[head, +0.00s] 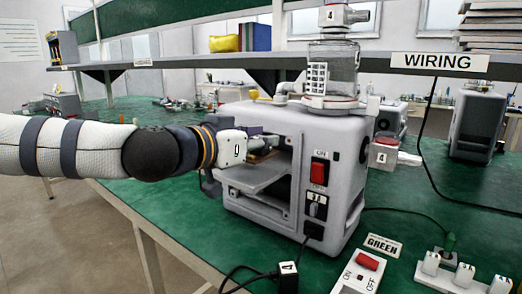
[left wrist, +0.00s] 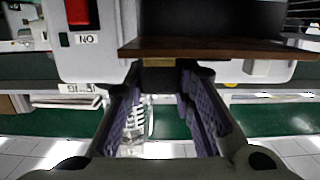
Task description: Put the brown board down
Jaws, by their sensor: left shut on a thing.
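The grey canister pump (head: 290,130) stands on the green bench with its front opening facing my left arm. My left gripper (head: 248,152) is at this opening, above a flat grey shelf (head: 255,177). It is shut on the brown board (head: 266,154), of which only a small part shows in the head view. In the left wrist view the brown board (left wrist: 215,48) spreads out beyond the purple-padded fingers (left wrist: 165,75), and its near edge is between their tips. Whether the board touches the shelf cannot be told. My right gripper is not in view.
A red switch (head: 319,172) is on the pump's front, right of the opening. A switch box (head: 362,272) and cables lie in front on the bench (head: 185,210). A shelf marked WIRING (head: 436,62) runs behind. Free bench lies left of the pump.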

